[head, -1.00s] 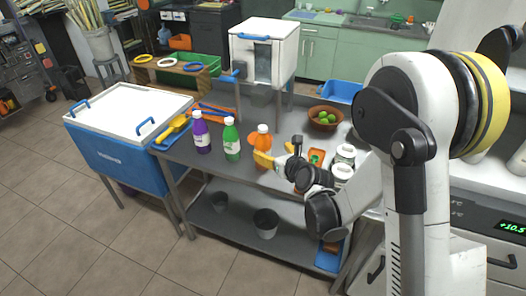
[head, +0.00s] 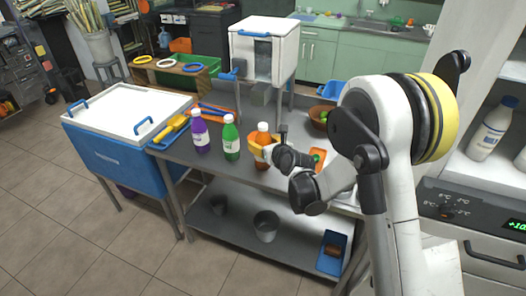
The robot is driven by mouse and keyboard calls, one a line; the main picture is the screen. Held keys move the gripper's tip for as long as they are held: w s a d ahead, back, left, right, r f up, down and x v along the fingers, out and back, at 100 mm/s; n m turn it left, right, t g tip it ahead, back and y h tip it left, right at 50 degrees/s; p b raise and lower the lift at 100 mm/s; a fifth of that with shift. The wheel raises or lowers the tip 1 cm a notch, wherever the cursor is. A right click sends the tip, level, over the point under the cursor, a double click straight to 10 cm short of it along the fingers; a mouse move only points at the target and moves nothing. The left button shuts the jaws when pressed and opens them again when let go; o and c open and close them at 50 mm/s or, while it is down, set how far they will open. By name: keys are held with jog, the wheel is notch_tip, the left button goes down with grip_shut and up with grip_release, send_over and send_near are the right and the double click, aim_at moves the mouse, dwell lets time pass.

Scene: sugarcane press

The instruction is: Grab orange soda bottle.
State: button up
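The orange soda bottle (head: 263,129) with a white cap stands upright on the metal table, to the right of a green bottle (head: 230,138) and a purple bottle (head: 200,133).
A blue cooler with a white lid (head: 128,112) stands left of the metal table (head: 190,155). A white press box (head: 265,50) stands behind the bottles. The lower shelf holds a metal bucket (head: 266,226).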

jog(key=c, duration=0.9)
jog(key=shift+r, duration=0.1)
